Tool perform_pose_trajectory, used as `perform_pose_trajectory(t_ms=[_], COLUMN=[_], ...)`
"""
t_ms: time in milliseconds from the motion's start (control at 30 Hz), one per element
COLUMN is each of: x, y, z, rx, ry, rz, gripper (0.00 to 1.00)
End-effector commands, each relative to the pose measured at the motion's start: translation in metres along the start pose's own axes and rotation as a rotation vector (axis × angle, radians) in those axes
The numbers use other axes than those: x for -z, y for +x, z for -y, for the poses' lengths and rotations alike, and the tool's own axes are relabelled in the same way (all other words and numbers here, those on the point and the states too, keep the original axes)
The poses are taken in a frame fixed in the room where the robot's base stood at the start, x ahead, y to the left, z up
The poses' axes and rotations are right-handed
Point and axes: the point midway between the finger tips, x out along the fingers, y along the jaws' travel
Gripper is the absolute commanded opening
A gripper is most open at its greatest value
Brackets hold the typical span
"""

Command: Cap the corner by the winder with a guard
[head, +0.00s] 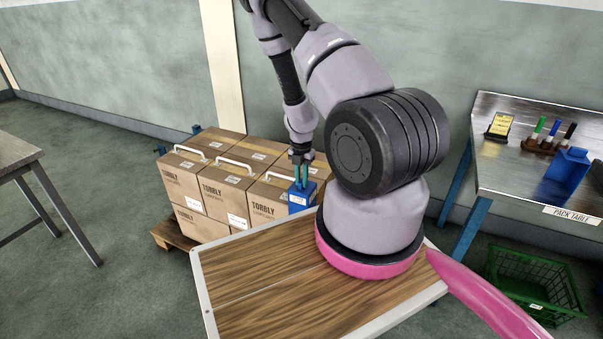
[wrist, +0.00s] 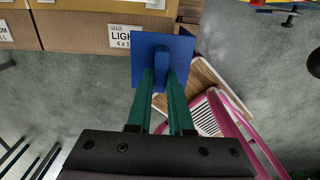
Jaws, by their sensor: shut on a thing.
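My gripper (head: 301,172) has green fingers and is shut on a blue corner guard (head: 302,197). The guard hangs below the fingers, in front of the right end of the box stack (head: 230,190) in the head view. In the wrist view the fingers (wrist: 165,88) grip the guard's raised middle, and its blue plate (wrist: 146,45) is beside a labelled brown box (wrist: 85,30). I cannot tell whether the guard touches the box. The guard hides part of the box. I cannot make out the winder for sure.
The cartons have white handles and stand on a wooden pallet (head: 172,236). A second blue guard (head: 568,168) is on the pack table (head: 490,165) with several pens (head: 553,132). A green crate (head: 535,285) is on the floor at right. A metal table (head: 15,150) is at left.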

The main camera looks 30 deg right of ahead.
Motion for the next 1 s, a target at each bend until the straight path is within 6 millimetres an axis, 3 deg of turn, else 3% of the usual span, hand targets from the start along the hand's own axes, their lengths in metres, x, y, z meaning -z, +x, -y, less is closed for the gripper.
perform_pose_trajectory(t_ms=[567, 1000], x=[0.000, -0.008], y=[0.058, 0.070], z=[0.000, -0.009], rx=[0.000, 0.000], ry=[0.002, -0.001], rz=[-0.002, 0.000], gripper=[0.00, 0.00])
